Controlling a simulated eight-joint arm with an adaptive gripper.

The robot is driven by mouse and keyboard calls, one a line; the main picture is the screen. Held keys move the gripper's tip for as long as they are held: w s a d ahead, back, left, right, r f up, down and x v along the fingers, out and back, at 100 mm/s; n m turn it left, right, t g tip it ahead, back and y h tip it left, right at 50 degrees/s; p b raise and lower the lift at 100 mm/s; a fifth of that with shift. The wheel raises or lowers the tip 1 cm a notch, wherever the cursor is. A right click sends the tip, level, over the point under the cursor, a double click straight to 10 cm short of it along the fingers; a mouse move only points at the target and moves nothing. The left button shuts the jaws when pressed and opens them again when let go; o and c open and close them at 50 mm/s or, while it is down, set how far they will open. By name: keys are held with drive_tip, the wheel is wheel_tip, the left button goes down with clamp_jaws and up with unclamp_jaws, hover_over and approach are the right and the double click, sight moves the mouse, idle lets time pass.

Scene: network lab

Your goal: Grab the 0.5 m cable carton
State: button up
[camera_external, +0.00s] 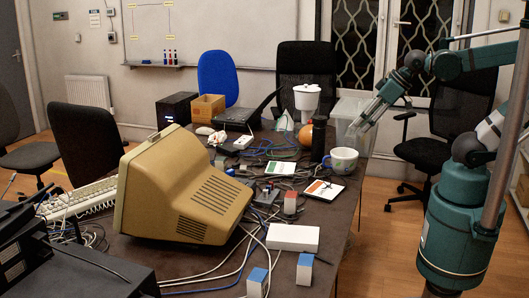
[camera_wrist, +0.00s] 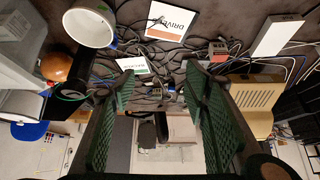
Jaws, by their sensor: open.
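No label reading 0.5 m is legible, so I cannot tell which box is the 0.5 m cable carton. Small cartons stand on the table in the external view: a red-and-grey one (camera_external: 290,204) near the middle, and two white ones with blue tops, one (camera_external: 257,283) and another (camera_external: 305,269), at the front edge. The red-and-grey one also shows in the wrist view (camera_wrist: 217,49). My gripper (camera_external: 362,126) is open and empty, raised above the table's right side near the mug. In the wrist view its green fingers (camera_wrist: 160,72) are spread apart with nothing between them.
A beige monitor (camera_external: 185,190) fills the left of the table. A white box (camera_external: 293,237) lies near the front. A white mug (camera_external: 344,159), an orange ball (camera_external: 305,134), a dark cylinder (camera_external: 319,139) and a clear bin (camera_external: 352,120) stand at the right. Loose cables cover the middle.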

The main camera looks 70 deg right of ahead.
drive_tip(key=shift+c, duration=0.2)
drive_tip(key=m+g+p, duration=0.7)
drive_tip(key=m+p, duration=0.1)
drive_tip(key=m, duration=0.8)
hover_over(292, 195)
wheel_tip(292, 195, down, 15)
drive_tip(key=shift+s+d+r, duration=0.15)
drive_tip(key=shift+a+f+m, duration=0.25)
drive_tip(key=shift+f+m, duration=0.15)
drive_tip(key=shift+f, duration=0.05)
drive_tip(key=shift+f, duration=1.3)
